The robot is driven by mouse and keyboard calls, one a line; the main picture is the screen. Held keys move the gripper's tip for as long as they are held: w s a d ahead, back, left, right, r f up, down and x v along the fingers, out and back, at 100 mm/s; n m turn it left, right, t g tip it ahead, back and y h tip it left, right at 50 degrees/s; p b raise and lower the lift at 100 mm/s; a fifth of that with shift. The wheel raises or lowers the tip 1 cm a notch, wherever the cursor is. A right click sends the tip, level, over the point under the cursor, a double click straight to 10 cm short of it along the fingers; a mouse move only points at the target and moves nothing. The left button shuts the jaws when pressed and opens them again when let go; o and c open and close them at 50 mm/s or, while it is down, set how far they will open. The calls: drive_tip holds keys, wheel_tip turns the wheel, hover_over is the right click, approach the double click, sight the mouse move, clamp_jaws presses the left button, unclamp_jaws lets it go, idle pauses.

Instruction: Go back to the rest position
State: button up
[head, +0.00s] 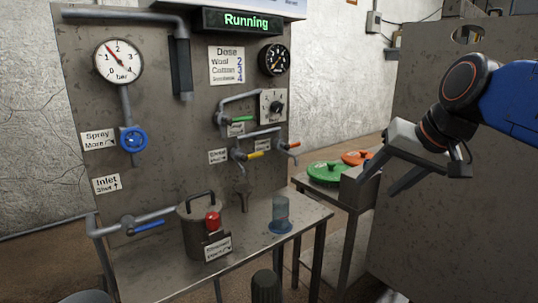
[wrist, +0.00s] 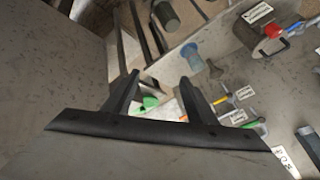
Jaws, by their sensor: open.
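My gripper (head: 378,182) is at the right in the head view, raised on my blue arm near the grey panel. Its two fingers are apart with nothing between them. In the wrist view the gripper (wrist: 158,78) also shows open, with both dark fingers spread. No object is held or touched by the fingers, as far as I can see.
A steel machine panel (head: 200,150) has gauges, valves and a "Running" display (head: 245,21). A table (head: 255,246) holds a lidded pot (head: 200,232) and a blue cup (head: 281,213). A green lid (head: 327,173) lies on a side table. A grey panel (head: 440,235) stands at right.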

drive_tip(key=s+d+f+n+g+h, duration=0.1)
drive_tip(key=s+d+f, duration=0.1)
drive_tip(key=s+f, duration=0.5)
drive_tip(key=s+d+f+n+h, duration=0.1)
drive_tip(key=s+f, duration=0.6)
drive_tip(key=f, duration=0.9)
drive_tip(key=shift+s+d+g+h, duration=0.2)
drive_tip(key=shift+d+g+h, duration=0.25)
drive_tip(key=shift+d, duration=0.5)
drive_tip(key=shift+a, duration=0.1)
